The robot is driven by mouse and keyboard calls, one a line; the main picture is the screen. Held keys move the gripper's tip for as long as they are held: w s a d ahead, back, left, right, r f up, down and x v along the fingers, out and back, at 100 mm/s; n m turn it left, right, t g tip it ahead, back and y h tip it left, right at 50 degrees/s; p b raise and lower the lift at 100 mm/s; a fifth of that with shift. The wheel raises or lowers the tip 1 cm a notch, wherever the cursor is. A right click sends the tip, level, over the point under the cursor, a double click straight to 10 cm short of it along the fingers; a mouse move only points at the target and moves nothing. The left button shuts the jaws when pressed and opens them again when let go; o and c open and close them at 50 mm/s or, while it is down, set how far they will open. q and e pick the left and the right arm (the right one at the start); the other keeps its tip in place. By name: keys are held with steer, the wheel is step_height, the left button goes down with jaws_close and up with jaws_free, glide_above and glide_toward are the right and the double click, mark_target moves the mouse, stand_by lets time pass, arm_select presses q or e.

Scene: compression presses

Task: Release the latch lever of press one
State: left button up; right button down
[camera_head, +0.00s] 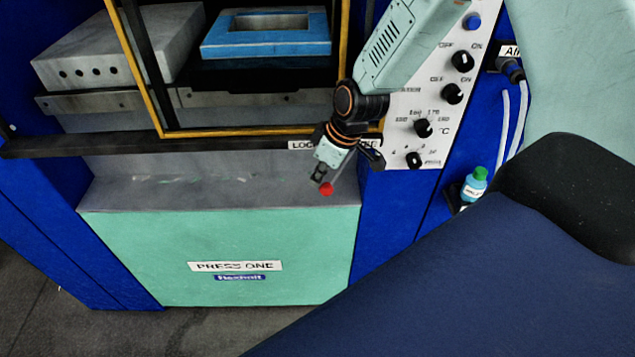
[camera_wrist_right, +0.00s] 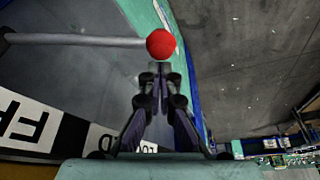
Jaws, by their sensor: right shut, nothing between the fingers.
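Press one (camera_head: 235,240) has a mint-green lower panel with its name label. The latch lever shows in the right wrist view as a pale grey rod (camera_wrist_right: 80,40) ending in a red ball knob (camera_wrist_right: 161,43). In the head view the red knob (camera_head: 326,188) sits just below the right gripper (camera_head: 322,177), below the dark bar. Most of the rod is hidden there by my right arm. In the right wrist view the right gripper (camera_wrist_right: 160,70) is shut and empty, its fingertips close to the knob; I cannot tell whether they touch. My left gripper is out of view.
A yellow-edged guard frame (camera_head: 150,92) stands above the dark bar (camera_head: 200,143). A white control panel (camera_head: 425,110) with black knobs is right of the lever. The space before the green panel is clear.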

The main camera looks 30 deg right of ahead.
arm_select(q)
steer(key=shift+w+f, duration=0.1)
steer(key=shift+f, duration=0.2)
arm_select(e)
steer(key=shift+w+f, duration=0.15)
steer(key=shift+f, duration=0.1)
steer(key=shift+r, duration=0.1)
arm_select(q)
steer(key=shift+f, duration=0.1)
